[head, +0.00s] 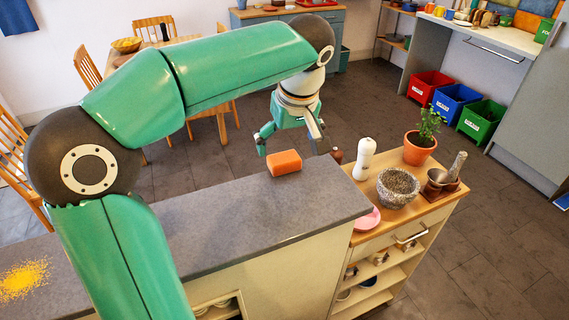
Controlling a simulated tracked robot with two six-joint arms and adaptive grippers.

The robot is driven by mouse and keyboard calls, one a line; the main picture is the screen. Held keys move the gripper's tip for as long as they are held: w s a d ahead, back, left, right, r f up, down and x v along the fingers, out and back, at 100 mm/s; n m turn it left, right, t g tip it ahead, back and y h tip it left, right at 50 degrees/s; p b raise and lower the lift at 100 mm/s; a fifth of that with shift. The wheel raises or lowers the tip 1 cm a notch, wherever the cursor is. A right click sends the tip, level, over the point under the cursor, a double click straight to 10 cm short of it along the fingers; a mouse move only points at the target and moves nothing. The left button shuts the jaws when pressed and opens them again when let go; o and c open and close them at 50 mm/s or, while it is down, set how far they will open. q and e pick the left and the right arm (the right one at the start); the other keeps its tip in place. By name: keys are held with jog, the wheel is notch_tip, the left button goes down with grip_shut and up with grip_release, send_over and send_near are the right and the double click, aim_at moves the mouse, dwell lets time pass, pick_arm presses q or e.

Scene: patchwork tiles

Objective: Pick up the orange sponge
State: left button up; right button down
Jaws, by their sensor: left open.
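The orange sponge (285,163) lies flat on the grey countertop (230,206), near its far edge. My left gripper (289,147) hangs from the green arm with its fingers pointing down and spread apart. It is open and empty, at or just above the sponge in the picture; the exact gap between them cannot be told. My right gripper is not in view.
A wooden cart (425,193) on the right holds a white mill (364,158), a stone mortar (398,187), a potted plant (420,146) and a pink plate (367,219). Yellow crumbs (22,280) lie on the counter's left. The counter's middle is clear.

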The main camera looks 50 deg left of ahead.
aim_at(284, 158)
pick_arm(q)
jog(key=shift+p+x, duration=0.35)
jog(key=shift+x, duration=2.45)
jog(key=shift+a, duration=0.1)
jog(key=c, duration=0.9)
